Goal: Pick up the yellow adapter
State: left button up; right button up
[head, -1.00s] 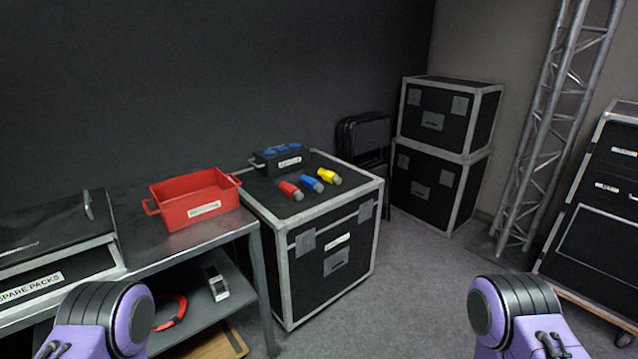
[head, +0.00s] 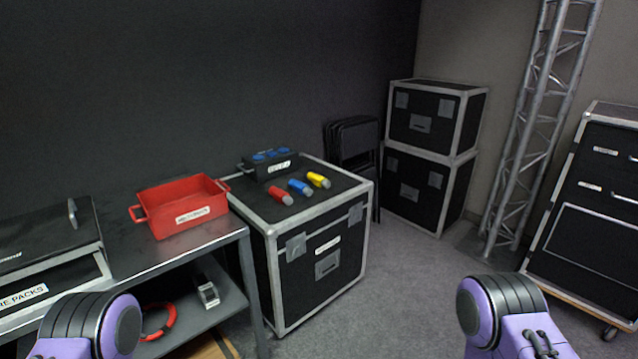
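The yellow adapter (head: 317,180) lies on top of a black flight case with silver edges (head: 322,213). It is the rightmost of three adapters in a row. A blue adapter (head: 299,187) is beside it, and a red adapter (head: 280,195) is at the left of the row. Each has a grey end pointing toward the front right. Both of my purple arms show at the bottom of the head view, well short of the case. Neither of my grippers is in view.
A black box with blue sockets (head: 270,164) stands behind the adapters. A red bin (head: 180,204) sits on the metal table (head: 180,240) to the left. Stacked cases (head: 424,150), folded chairs (head: 352,140) and a truss (head: 535,125) stand behind. The floor (head: 400,290) at front right is clear.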

aim_at(320, 181)
jog(key=u, duration=0.3)
jog(key=i, duration=1.4)
jog(key=z, duration=0.9)
